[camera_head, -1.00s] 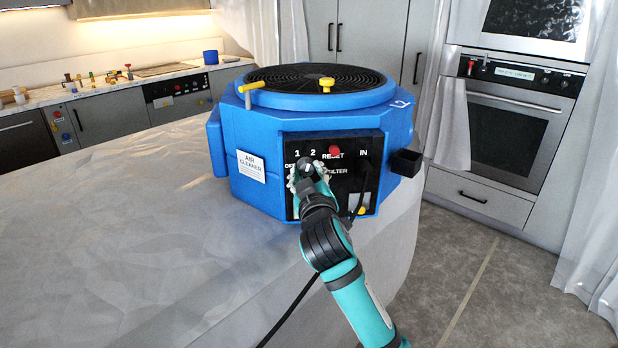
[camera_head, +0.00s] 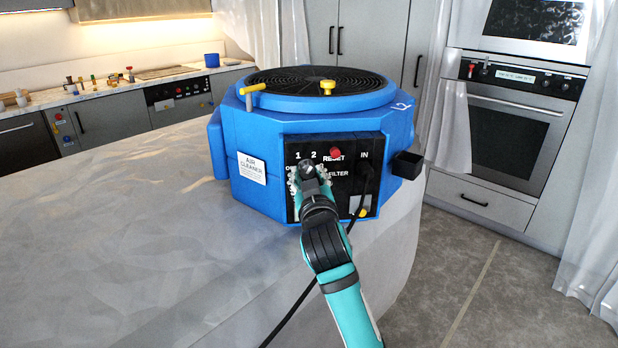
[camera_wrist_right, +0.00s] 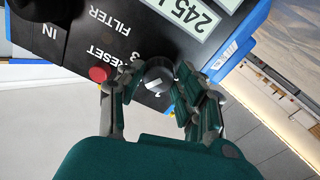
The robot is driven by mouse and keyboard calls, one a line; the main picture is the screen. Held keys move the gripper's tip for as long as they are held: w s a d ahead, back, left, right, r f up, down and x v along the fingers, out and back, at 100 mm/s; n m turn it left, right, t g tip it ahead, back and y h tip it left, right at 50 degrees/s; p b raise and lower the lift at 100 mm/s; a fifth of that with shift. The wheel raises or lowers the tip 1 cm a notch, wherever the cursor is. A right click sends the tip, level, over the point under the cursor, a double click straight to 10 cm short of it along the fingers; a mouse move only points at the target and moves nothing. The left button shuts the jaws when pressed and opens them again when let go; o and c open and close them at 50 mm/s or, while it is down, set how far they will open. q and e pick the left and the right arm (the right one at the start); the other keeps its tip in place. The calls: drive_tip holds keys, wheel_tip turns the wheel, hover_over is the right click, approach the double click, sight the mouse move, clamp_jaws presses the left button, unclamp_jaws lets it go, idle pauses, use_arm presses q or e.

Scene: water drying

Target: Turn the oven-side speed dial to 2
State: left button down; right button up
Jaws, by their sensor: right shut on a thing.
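The blue air cleaner (camera_head: 225,135) stands on a sheet-covered surface. My right gripper (camera_head: 309,174) is shut on this dial, with a finger on either side. In the right wrist view the dial (camera_wrist_right: 155,76) sits between the fingertips (camera_wrist_right: 150,86), near the red RESET button (camera_wrist_right: 98,74). A small light mark shows on the dial, but the setting it points to is unclear. My left gripper is not in view.
A black plug and cable (camera_head: 366,180) come from the IN socket, right of my gripper. A black box (camera_head: 406,165) juts from the cleaner's right side. The oven (camera_head: 510,130) stands behind right, with open floor (camera_head: 480,270) before it.

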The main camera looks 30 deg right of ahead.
drive_tip(key=o, duration=1.2)
drive_tip(key=shift+c, duration=0.2)
drive_tip(key=v, duration=1.2)
